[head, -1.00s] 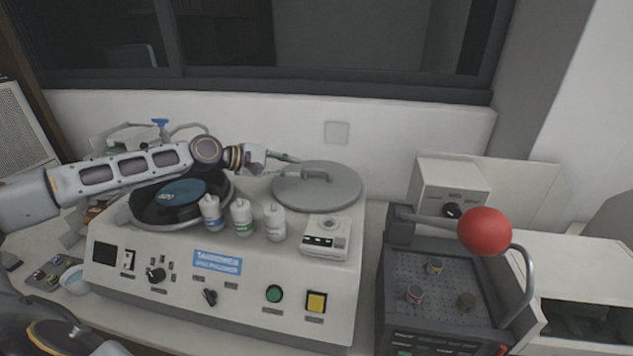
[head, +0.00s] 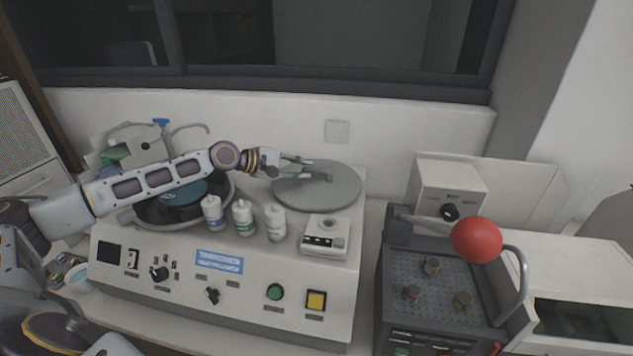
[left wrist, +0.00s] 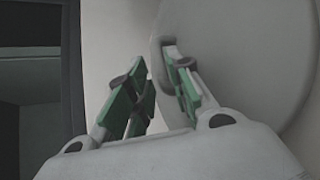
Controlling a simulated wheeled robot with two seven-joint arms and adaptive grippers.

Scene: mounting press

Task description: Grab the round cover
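The round cover (head: 335,192) is a flat grey disc with a raised handle (head: 325,176), lying on the right part of the white machine's top. In the left wrist view the cover (left wrist: 240,50) fills the upper right. My left gripper (head: 308,167) is open at the cover's upper left, its green-padded fingers pointing toward the handle. In the left wrist view the open gripper (left wrist: 155,68) has its right finger overlapping the handle and its left finger outside the cover's edge. Contact cannot be told. My right gripper is not in view.
Several white bottles (head: 243,217) and a small white device (head: 325,236) stand in front of the cover. A dark bowl with a blue disc (head: 185,191) lies under my left forearm. A press with a red ball lever (head: 476,240) stands at right. The wall is close behind.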

